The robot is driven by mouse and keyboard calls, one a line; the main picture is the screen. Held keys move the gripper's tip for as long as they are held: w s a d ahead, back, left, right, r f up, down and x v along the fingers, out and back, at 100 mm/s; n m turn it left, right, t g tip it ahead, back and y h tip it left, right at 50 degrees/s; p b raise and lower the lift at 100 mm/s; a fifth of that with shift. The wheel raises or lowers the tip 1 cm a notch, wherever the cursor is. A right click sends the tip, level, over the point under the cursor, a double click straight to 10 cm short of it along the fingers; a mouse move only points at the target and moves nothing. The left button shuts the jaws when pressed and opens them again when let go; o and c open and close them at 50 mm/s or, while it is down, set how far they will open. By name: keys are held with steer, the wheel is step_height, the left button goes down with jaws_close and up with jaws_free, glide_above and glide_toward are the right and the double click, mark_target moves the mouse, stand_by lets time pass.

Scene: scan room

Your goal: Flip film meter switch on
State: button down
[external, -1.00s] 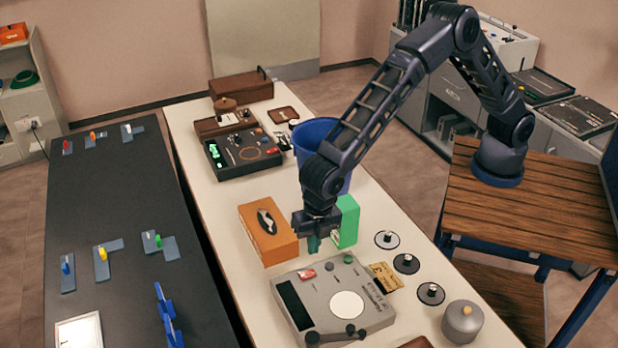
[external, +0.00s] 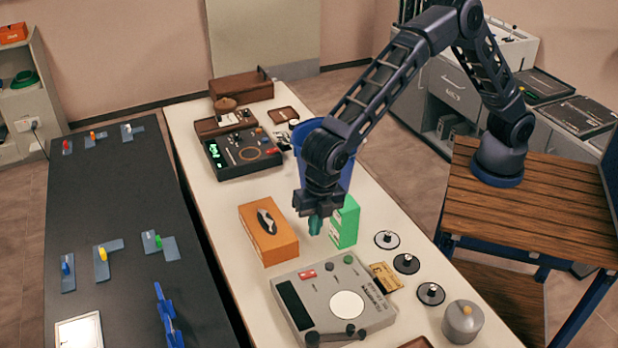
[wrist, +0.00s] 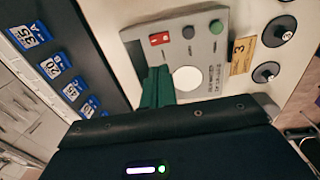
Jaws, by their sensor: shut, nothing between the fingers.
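The grey meter box (external: 330,318) stands on the white table with a dark display window (external: 294,304) and a white disc (external: 347,304). A small red switch (external: 307,274) sits at its far left corner; it also shows in the wrist view (wrist: 159,38). I cannot tell the switch's position. My gripper (external: 315,226) is shut and empty, pointing down above the table between the orange and green boxes, beyond the meter. In the wrist view its green fingers (wrist: 157,86) hide part of the meter's left side.
An orange box (external: 268,236) and a green box (external: 345,222) stand close to my gripper. Several black-knobbed discs (external: 406,263) and a grey canister (external: 462,321) lie right of the meter. A dark device with green digits (external: 240,155) and a blue bin (external: 318,135) stand farther back.

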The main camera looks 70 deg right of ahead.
mark_target(303, 274)
steer(key=shift+w+a+r, duration=0.1)
steer(key=shift+w+a, duration=0.15)
steer(key=shift+w, duration=0.1)
steer(key=f, duration=0.4)
steer(key=w+a+f, duration=0.1)
steer(key=f, duration=0.9)
steer(key=shift+w+a, duration=0.2)
